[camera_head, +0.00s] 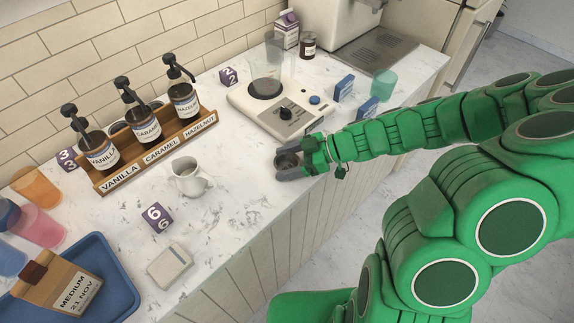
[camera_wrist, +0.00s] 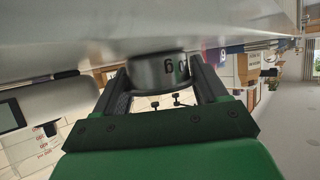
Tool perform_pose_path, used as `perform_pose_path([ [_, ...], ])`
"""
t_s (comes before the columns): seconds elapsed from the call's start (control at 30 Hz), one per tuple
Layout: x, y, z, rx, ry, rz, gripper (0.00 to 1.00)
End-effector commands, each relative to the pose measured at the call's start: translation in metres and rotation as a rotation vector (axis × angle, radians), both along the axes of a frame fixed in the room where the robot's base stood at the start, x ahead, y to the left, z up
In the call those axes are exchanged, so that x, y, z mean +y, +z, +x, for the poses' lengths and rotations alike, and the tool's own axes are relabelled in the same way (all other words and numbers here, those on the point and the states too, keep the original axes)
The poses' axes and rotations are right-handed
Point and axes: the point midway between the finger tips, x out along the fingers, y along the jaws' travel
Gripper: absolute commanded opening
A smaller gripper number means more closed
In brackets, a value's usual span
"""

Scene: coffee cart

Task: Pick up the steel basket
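The steel basket (camera_head: 287,160) is a small round metal cup near the front edge of the marble counter. It sits between the two fingers of my gripper (camera_head: 289,164). In the wrist view the steel basket (camera_wrist: 158,73) fills the gap between the dark fingers of my gripper (camera_wrist: 159,72), with a finger against each side. Dark figures show on its side. My gripper appears shut on it. The basket is at or very close to the counter surface; I cannot tell whether it touches. The fingers hide part of its side in the head view.
A white scale (camera_head: 276,108) with a glass container stands just behind my gripper. A white pitcher (camera_head: 188,178), a purple number cube (camera_head: 157,217) and a syrup rack (camera_head: 150,150) are to the left. Blue boxes (camera_head: 367,107) and a green cup (camera_head: 383,84) stand behind my arm.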

Motion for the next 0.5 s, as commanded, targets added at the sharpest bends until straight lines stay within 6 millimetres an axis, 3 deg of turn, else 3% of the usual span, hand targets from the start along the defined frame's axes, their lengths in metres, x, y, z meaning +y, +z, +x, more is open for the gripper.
perform_pose_path([
  [0.03,-0.0001,0.0,0.0,0.0,0.0,0.0,0.52],
  [0.1,-0.0001,0.0,0.0,0.0,0.0,0.0,0.43],
  [0.5,-0.0001,0.0073,0.0004,-0.002,0.0,0.0,0.42],
])
